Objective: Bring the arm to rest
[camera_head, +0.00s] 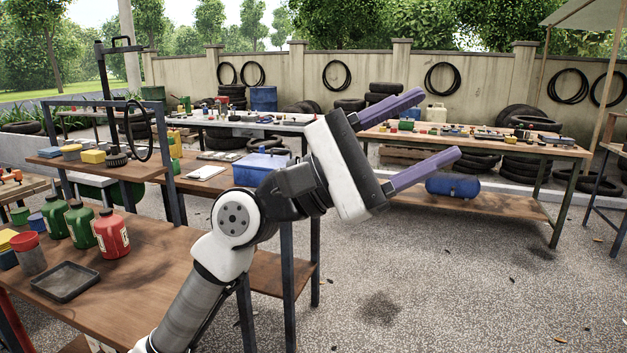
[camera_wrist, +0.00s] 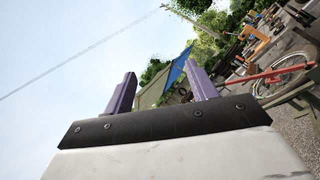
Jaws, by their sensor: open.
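My gripper (camera_head: 425,135) is raised in the middle of the head view, above the gravel yard and to the right of the near wooden table. Its two purple fingers are spread wide apart and point up to the right. Nothing is between them. In the wrist view the two fingers of my gripper (camera_wrist: 160,92) stand apart against sky and trees. My arm reaches up from the bottom of the head view and bends at the wrist. It covers part of the tables behind.
The near table (camera_head: 130,290) at left holds a red bottle (camera_head: 111,235), green bottles (camera_head: 80,225) and a black tray (camera_head: 65,281). A blue box (camera_head: 262,167) is behind my arm. A long workbench (camera_head: 500,147) stands at back right. Open gravel (camera_head: 450,300) lies at lower right.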

